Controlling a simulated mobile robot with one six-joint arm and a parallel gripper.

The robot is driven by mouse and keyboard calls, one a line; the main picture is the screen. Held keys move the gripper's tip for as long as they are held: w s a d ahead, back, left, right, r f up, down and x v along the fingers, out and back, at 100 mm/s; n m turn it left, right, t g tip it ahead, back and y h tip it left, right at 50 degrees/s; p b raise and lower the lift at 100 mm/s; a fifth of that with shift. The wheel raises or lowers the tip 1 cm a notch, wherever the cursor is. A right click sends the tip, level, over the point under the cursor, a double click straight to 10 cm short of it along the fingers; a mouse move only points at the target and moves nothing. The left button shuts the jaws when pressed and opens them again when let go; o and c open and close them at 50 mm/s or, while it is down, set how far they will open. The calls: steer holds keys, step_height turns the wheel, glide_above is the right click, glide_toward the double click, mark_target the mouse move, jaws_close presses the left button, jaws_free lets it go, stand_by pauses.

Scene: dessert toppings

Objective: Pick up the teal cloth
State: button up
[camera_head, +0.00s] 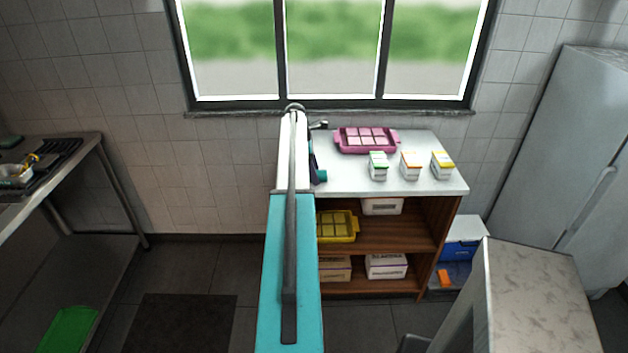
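I cannot make out a teal cloth for certain. A small flat dark teal-green item (11,142) lies at the back of the left counter, at the picture's left edge; it is too small to tell whether it is cloth. My own teal and white arm stands upright in the middle of the view and hides part of the shelf unit. Dark and teal wrist parts show beside its upper end, over the left edge of the white top. My gripper's fingers cannot be made out there, so neither their opening nor any hold shows.
A wooden shelf unit (440,225) carries a pink tray (366,149) and three small cartons (410,166) on top. A yellow tray (337,240) and boxes sit below. The left counter (85,152) holds a pan (15,182). A fridge (570,150) stands right. Dark floor (200,262) lies open between.

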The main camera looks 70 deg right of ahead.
steer(key=shift+f, duration=0.25)
stand_by(0.5)
steer(key=shift+c, duration=0.5)
steer(key=c, duration=1)
